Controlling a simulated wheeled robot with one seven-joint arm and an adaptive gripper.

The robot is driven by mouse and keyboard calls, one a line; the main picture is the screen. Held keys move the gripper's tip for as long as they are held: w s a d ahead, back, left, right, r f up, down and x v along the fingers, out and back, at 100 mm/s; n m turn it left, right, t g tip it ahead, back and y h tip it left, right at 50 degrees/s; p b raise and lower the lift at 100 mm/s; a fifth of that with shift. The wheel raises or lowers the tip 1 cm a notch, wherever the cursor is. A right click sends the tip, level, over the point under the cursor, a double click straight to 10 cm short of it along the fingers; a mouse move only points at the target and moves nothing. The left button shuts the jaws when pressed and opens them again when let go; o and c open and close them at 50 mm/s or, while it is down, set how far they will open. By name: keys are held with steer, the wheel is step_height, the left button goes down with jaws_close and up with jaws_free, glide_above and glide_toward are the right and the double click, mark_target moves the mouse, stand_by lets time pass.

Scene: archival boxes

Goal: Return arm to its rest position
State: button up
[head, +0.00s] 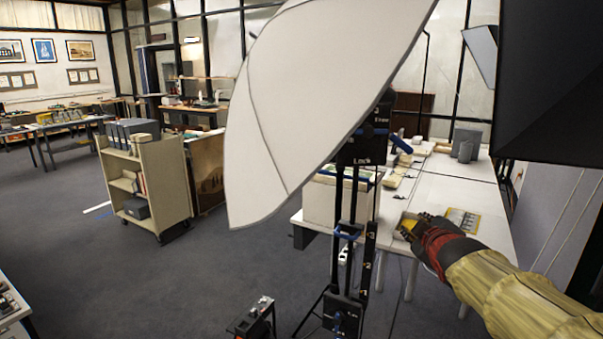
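My arm, in a tan ribbed cover with a red band near the wrist, reaches in from the lower right in the head view. My black gripper (412,225) points left, above or near the white table (462,190). The fingers are small and dark, so I cannot tell whether they are open or shut, or whether they touch anything. A small yellowish patch shows beside the fingertips. A yellow-edged flat item with grey pieces (463,218) lies on the table just right of the gripper.
A white umbrella (310,95) on a black stand (345,240) stands close in front, left of my gripper. A dark panel (553,80) hangs at upper right. A book cart (150,185) stands at left. Grey carpet (190,275) is open at lower left.

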steer(key=s+a+f+m+g, duration=0.2)
steer(key=s+f+m+g, duration=0.15)
steer(key=s+f, duration=0.5)
steer(key=s+a+f+m+g, duration=0.1)
steer(key=s+f+m+g, duration=0.3)
steer(key=s, duration=0.7)
steer(key=s+a+f+m+y, duration=0.1)
steer(key=s+a, duration=0.2)
steer(key=s, duration=0.4)
steer(key=s+a+f+y, duration=0.1)
steer(key=s+a, duration=0.2)
steer(key=s, duration=0.5)
steer(key=shift+s+a+f+m+g+p, duration=0.3)
steer(key=shift+a+f+m+g, duration=0.05)
steer(key=shift+a+f+g, duration=0.1)
